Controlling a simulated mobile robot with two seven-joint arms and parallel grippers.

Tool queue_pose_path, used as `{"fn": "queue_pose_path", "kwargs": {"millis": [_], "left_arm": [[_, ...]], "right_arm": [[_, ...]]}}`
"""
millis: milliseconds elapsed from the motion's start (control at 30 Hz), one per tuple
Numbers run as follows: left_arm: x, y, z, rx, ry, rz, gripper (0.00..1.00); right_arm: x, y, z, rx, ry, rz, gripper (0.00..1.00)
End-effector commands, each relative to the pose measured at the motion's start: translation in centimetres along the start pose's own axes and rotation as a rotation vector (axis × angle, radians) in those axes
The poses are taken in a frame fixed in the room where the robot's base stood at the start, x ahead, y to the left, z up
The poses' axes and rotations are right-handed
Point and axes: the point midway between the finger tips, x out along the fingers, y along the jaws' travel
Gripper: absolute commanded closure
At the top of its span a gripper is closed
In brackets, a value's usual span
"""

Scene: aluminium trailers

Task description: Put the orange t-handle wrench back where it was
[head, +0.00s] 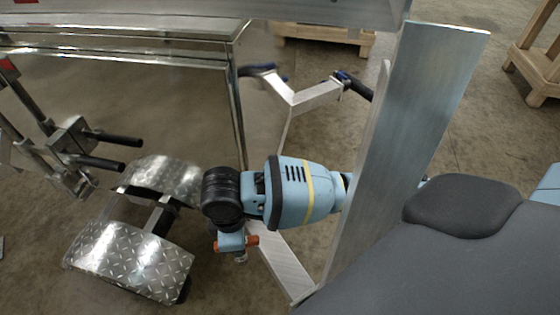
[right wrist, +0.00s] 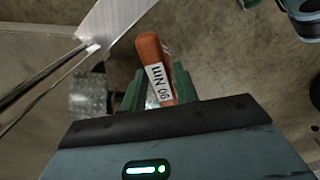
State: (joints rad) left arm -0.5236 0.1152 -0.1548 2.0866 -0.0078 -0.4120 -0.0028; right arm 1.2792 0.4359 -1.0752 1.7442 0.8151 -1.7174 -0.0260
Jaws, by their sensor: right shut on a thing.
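The orange t-handle wrench (right wrist: 155,62) is between the two green fingers of my right gripper (right wrist: 158,90) in the right wrist view. The wrench's lower part is hidden. My left gripper is not in view.
An aluminium trailer box (head: 120,85) stands at the left. Diamond-plate fenders (head: 130,262) lie below it. A wide upright aluminium beam (head: 405,130) crosses in front of my right arm. A frame with black handles (head: 310,98) stands behind. Wooden pallets (head: 325,35) are at the back.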

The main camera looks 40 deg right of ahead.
Motion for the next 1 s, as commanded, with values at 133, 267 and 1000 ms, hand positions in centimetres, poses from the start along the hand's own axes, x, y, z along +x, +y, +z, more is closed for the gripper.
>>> {"fn": "queue_pose_path", "kwargs": {"millis": [133, 267, 1000], "left_arm": [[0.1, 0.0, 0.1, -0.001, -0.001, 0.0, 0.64], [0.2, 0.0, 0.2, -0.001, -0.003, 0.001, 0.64], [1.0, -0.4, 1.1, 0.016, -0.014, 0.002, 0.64]], "right_arm": [[0.4, 0.7, 3.6, 0.001, -0.002, 0.001, 1.0], [0.7, 1.2, 6.5, 0.002, -0.002, 0.0, 1.0], [4.0, 1.7, 10.0, -0.001, 0.0, -0.002, 1.0]]}}
